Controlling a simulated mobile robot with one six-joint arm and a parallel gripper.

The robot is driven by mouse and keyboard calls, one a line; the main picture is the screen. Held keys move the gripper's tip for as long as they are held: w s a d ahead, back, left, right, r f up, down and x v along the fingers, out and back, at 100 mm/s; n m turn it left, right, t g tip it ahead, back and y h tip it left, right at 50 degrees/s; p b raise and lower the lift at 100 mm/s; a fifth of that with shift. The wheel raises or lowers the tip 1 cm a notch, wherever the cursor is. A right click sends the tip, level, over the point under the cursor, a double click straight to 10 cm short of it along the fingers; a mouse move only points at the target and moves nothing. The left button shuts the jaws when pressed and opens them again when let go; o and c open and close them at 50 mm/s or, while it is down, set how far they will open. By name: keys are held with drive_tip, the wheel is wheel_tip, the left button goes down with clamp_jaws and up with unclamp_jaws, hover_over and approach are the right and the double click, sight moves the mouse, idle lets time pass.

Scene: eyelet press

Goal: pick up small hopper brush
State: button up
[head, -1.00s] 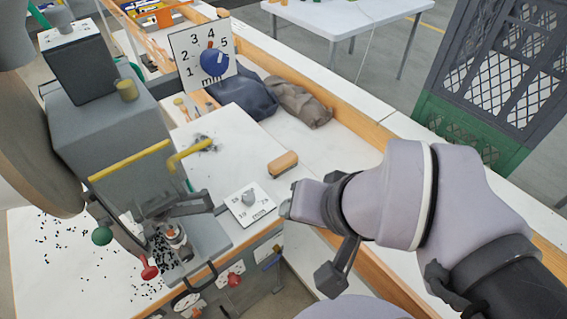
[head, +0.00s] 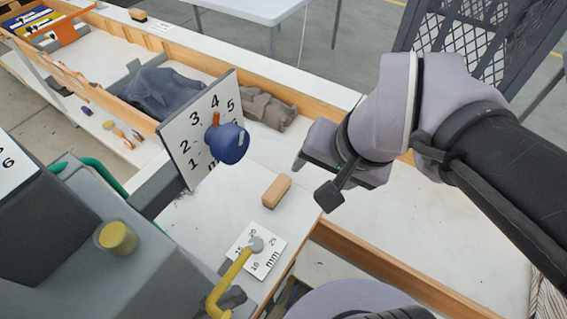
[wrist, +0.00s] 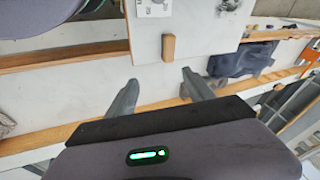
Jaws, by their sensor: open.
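A small wooden-backed block, which looks like the brush (head: 276,191), lies on the white bench top near the middle of the head view. It also shows in the wrist view (wrist: 168,47), beyond my fingertips. Its bristles cannot be made out. My gripper (head: 313,180) is to the right of the block in the head view, apart from it. In the wrist view my gripper (wrist: 160,77) has its two fingers spread with nothing between them.
A dial plate with a blue knob (head: 228,142) stands left of the block. A smaller dial plate (head: 256,251) and a yellow lever (head: 228,285) are in front. Grey cloth (head: 165,92) lies behind. A wooden rail (head: 375,262) edges the bench.

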drive_tip(key=w+a+f+m+g+p, duration=0.1)
drive_tip(key=w+a+f+g+p, duration=0.15)
drive_tip(key=w, duration=0.45)
drive_tip(key=m+g+h+b, duration=0.1)
drive_tip(key=g+h+b, duration=0.1)
drive_tip(key=b, duration=0.2)
hover_over(277, 187)
wheel_tip(277, 187, down, 16)
drive_tip(key=shift+s+f, duration=0.1)
drive_tip(key=shift+f, duration=0.15)
wheel_tip(277, 187, down, 6)
drive_tip(key=b, duration=0.3)
drive_tip(key=shift+f, duration=0.15)
drive_tip(key=shift+r, duration=0.2)
drive_tip(key=shift+c, duration=0.6)
clamp_jaws()
drive_tip(key=shift+r, duration=0.1)
